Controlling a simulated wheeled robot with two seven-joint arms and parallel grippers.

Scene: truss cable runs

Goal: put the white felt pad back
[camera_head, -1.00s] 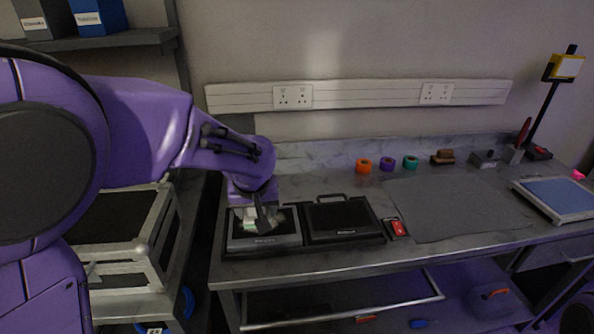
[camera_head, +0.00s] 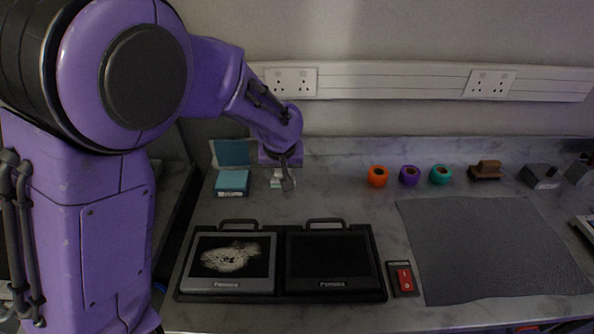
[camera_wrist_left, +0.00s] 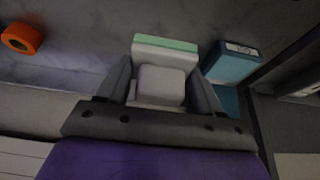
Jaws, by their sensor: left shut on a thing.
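The white felt pad (camera_wrist_left: 164,82) is a pale block with a mint-green strip along one edge. My left gripper (camera_wrist_left: 165,92) is shut on it, with a finger on each side. In the head view this gripper (camera_head: 282,182) is low at the back of the bench, just right of a teal box (camera_head: 232,181). The pad (camera_head: 275,180) is partly hidden there by the gripper. I cannot tell whether it touches the bench. The teal box also shows beside the pad in the left wrist view (camera_wrist_left: 234,64). My right gripper is out of view.
Two dark panels lie in front: the left one (camera_head: 232,258) bears a whitish patch, the right one (camera_head: 331,257) is plain black. A red switch (camera_head: 404,279), a grey mat (camera_head: 490,245) and orange (camera_head: 377,176), purple and teal rolls lie to the right. Bench between is clear.

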